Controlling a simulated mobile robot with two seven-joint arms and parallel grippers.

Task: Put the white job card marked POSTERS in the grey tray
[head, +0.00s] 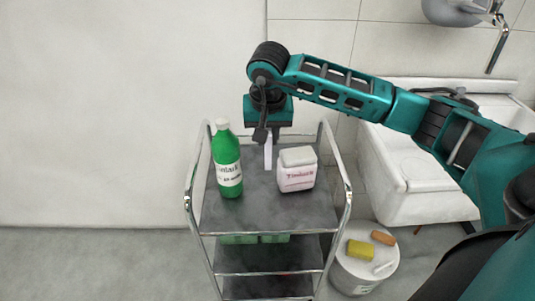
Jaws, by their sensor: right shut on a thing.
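My right gripper (268,135) points down over the back of the trolley's top shelf, between a green bottle and a white container. It is shut on a narrow white piece (268,154) that hangs below it. The piece looks like a card seen nearly edge-on, and no marking can be read on it. I cannot tell whether its lower end touches the shelf. No separate grey tray can be made out. My left gripper is not in view.
The trolley's grey top shelf (250,217) is bare in front. It carries the green bottle (227,165) and the white container (297,170). Green things (257,239) lie below. A white drum (352,275) with a yellow block stands right, near a white sink (415,185).

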